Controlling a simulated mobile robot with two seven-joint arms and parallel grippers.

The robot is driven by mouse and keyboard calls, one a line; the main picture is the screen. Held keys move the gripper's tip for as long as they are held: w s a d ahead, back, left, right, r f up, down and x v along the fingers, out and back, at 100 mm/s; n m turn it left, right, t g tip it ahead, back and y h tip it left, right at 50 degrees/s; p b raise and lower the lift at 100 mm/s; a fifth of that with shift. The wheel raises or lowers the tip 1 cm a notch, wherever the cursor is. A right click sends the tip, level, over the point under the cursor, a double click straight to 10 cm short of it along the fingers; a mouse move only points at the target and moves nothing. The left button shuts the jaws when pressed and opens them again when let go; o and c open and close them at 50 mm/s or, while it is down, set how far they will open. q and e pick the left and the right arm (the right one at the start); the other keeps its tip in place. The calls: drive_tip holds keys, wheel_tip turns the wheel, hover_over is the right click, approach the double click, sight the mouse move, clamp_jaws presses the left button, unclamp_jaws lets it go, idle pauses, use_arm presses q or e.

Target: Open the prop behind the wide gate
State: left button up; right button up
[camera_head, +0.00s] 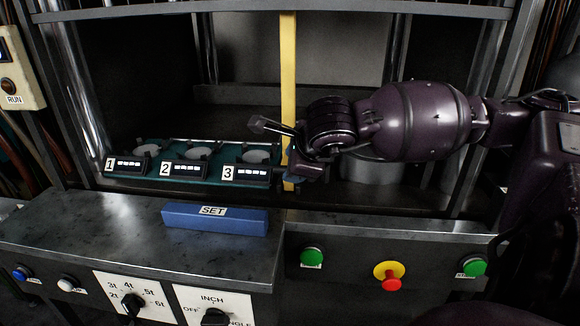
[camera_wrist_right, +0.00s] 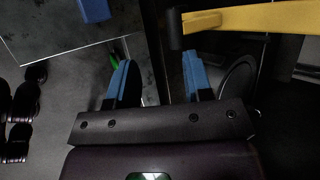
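The yellow prop (camera_head: 288,70) stands upright in the press opening, right of the numbered stations. It also shows across the top right of the right wrist view (camera_wrist_right: 262,18), with a black end piece (camera_wrist_right: 175,30). My right gripper (camera_head: 291,165) is at the prop's lower part, its wrist coming in from the right. In the wrist view its two blue-padded fingers (camera_wrist_right: 158,82) are spread with nothing between them, and the right finger is close to the black end piece. I cannot tell whether they touch. No wide gate stands out clearly. My left gripper is not in view.
A green tray (camera_head: 135,183) with stations numbered 1 to 3 lies left of the prop. A blue SET block (camera_head: 213,217) sits on the front ledge. The front panel carries a green button (camera_head: 311,257), a red-yellow stop button (camera_head: 391,279) and dials. Metal columns flank the opening.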

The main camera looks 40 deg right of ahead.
drive_tip(key=p+v, duration=0.1)
drive_tip(key=v, duration=0.4)
drive_tip(key=shift+w, duration=0.15)
idle(0.3)
